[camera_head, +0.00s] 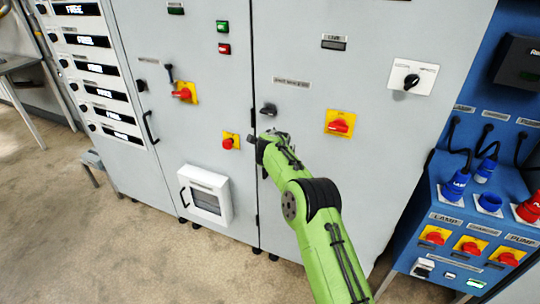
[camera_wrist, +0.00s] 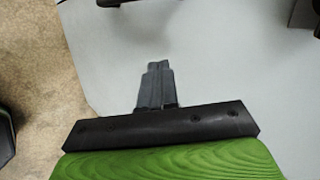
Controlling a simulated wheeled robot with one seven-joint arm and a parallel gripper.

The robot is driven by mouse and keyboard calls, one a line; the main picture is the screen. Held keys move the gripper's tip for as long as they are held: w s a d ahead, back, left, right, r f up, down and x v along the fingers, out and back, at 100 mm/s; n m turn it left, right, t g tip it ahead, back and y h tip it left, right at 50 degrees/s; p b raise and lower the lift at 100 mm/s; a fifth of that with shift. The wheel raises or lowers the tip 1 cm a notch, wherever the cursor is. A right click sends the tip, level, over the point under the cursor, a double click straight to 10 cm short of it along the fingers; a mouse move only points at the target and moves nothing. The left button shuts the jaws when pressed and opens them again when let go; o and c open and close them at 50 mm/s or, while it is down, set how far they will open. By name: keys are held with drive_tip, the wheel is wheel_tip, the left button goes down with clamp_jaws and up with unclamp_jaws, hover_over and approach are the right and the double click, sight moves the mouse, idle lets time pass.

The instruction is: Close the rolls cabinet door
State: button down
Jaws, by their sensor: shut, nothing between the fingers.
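A tall grey cabinet door (camera_head: 390,150) stands in the middle of the head view, with a black handle (camera_head: 268,110) near its left edge. It looks about in line with the grey door on its left; I cannot tell whether it is fully shut. I cannot read clearly which label names the rolls cabinet. My gripper (camera_head: 257,142) is just below the handle, at the door's left edge. In the wrist view my gripper (camera_wrist: 156,66) is shut and empty before a pale grey panel (camera_wrist: 230,60). Whether it touches the door cannot be told.
The left grey door (camera_head: 190,130) carries switches and a white framed box (camera_head: 205,195). A red-and-yellow switch (camera_head: 340,123) and a black knob (camera_head: 411,80) stick out of the right door. A blue socket panel (camera_head: 480,190) stands at right. Brown floor (camera_head: 130,255) is free in front.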

drive_tip(key=s+a+r+n, duration=0.2)
drive_tip(key=s+r+n, duration=0.1)
drive_tip(key=s+r, duration=0.75)
drive_tip(key=s+d+r+n+g, duration=0.1)
drive_tip(key=s+d+r+n, duration=0.1)
drive_tip(key=s+r+n, duration=0.35)
drive_tip(key=s+d+r+n, duration=0.2)
drive_tip(key=s+d+r, duration=0.1)
drive_tip(key=s, duration=0.6)
drive_tip(key=s+d+f+n+g, duration=0.1)
drive_tip(key=s+f+n, duration=0.1)
drive_tip(key=s, duration=0.7)
drive_tip(key=s+d+f+n+y, duration=0.1)
drive_tip(key=s+n, duration=0.3)
drive_tip(key=s, duration=0.4)
drive_tip(key=s+d+f+n+g+y, duration=0.1)
drive_tip(key=s+f+n, duration=0.2)
drive_tip(key=s, duration=0.6)
drive_tip(key=shift+s+f+n+g+b, duration=0.2)
drive_tip(key=shift+s+n+g+b, duration=0.15)
drive_tip(key=shift+n, duration=0.2)
